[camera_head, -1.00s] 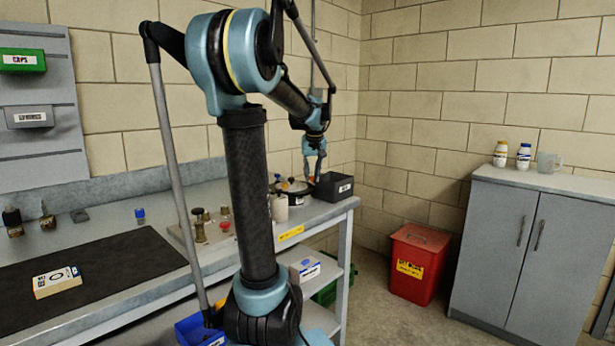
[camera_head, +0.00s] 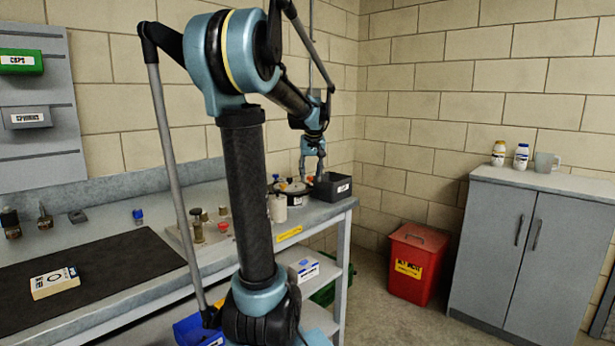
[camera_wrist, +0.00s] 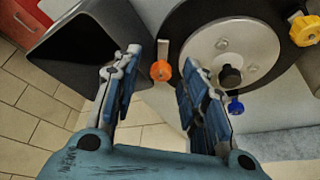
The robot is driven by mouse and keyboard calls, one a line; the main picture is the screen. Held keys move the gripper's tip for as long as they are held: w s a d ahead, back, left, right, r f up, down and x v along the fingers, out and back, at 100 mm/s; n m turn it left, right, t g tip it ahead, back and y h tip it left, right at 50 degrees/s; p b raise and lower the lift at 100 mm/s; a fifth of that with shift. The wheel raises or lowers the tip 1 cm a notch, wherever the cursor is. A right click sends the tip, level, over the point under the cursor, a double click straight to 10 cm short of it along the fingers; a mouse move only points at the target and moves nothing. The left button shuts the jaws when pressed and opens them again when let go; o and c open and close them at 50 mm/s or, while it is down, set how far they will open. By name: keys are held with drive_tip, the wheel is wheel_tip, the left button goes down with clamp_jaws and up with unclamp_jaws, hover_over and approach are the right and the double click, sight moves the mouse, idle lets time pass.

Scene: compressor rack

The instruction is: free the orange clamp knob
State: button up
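The orange clamp knob (camera_wrist: 161,71) is at the left rim of a round black-edged device with a pale metal disc (camera_wrist: 238,50). A short tan or metal piece stands just behind the knob. My gripper (camera_wrist: 160,62) is open, with one finger on each side of the knob in the wrist view. I see a gap on both sides and cannot tell the depth between fingertips and knob. In the head view my gripper (camera_head: 313,172) points down over the device (camera_head: 291,187) at the bench's far end; the knob is not clear there.
A yellow knob (camera_wrist: 305,30) and a blue knob (camera_wrist: 235,106) sit elsewhere on the device's rim. A dark open bin (camera_wrist: 85,45) stands close to my left finger; it also shows in the head view (camera_head: 332,187). A white cylinder (camera_head: 278,208) stands near the device.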

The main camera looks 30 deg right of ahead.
drive_tip(key=v, duration=1.1)
drive_tip(key=shift+r, duration=0.35)
drive_tip(key=shift+s+a, duration=0.1)
drive_tip(key=shift+s, duration=0.05)
